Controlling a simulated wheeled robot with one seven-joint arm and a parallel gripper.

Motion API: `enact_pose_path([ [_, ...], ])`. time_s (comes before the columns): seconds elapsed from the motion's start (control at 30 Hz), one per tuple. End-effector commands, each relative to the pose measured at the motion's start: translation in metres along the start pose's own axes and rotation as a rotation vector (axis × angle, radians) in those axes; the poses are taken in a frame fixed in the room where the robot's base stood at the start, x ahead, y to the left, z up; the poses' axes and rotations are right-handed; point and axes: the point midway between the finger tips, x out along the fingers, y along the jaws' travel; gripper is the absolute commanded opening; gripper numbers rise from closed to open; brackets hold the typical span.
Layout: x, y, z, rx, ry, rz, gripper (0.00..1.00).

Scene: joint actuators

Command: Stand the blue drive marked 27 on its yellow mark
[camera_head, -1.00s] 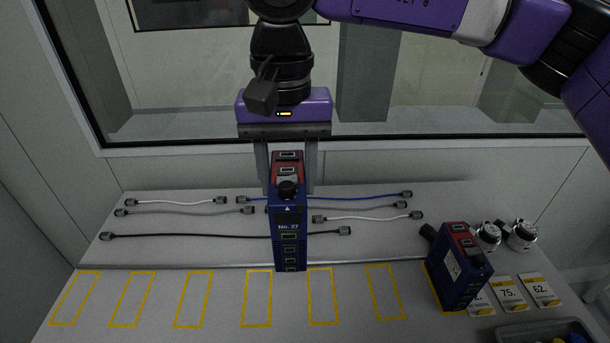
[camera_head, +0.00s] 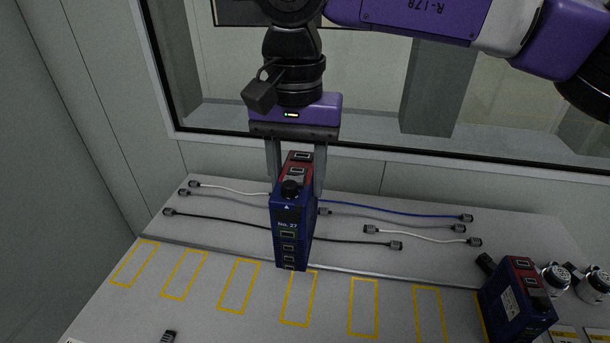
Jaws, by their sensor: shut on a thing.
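The blue drive marked 27 (camera_head: 289,235) is upright, with a red top part and a black knob on its front. My gripper (camera_head: 297,190) is shut on it, one finger on each side of its upper part. The drive's lower end overlaps the far end of one yellow outline (camera_head: 299,300) in the picture; I cannot tell whether it touches the table. Several empty yellow outlines lie in a row along the table's front. A second blue and red drive (camera_head: 517,300) stands at the right on another yellow mark (camera_head: 482,318).
Cables, including a blue one (camera_head: 400,213) and a black one (camera_head: 235,226), lie on the raised back part of the table. Round silver parts (camera_head: 556,278) sit at the far right. A small dark connector (camera_head: 169,336) lies at the front left.

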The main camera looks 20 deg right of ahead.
Motion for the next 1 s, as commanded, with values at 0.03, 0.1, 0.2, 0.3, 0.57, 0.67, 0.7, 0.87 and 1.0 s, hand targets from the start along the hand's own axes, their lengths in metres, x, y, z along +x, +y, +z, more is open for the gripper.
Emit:
enact_pose_path([
  [0.03, -0.001, 0.000, 0.000, 0.000, 0.001, -0.002, 0.00],
  [0.1, -0.001, 0.000, 0.000, 0.000, 0.001, -0.002, 0.00],
  [0.2, -0.002, -0.003, 0.000, 0.000, 0.001, -0.002, 0.00],
  [0.3, -0.002, -0.011, 0.000, 0.000, 0.001, -0.002, 0.00],
  [0.57, -0.003, -0.038, 0.000, 0.000, 0.000, -0.003, 0.00],
  [0.67, -0.003, -0.048, 0.000, 0.000, 0.000, -0.003, 0.00],
  [0.7, -0.003, -0.052, 0.000, -0.001, 0.000, -0.003, 0.00],
  [0.87, -0.003, -0.069, 0.000, -0.001, 0.000, -0.003, 0.00],
  [1.0, -0.003, -0.083, 0.000, 0.000, 0.000, -0.002, 0.00],
])
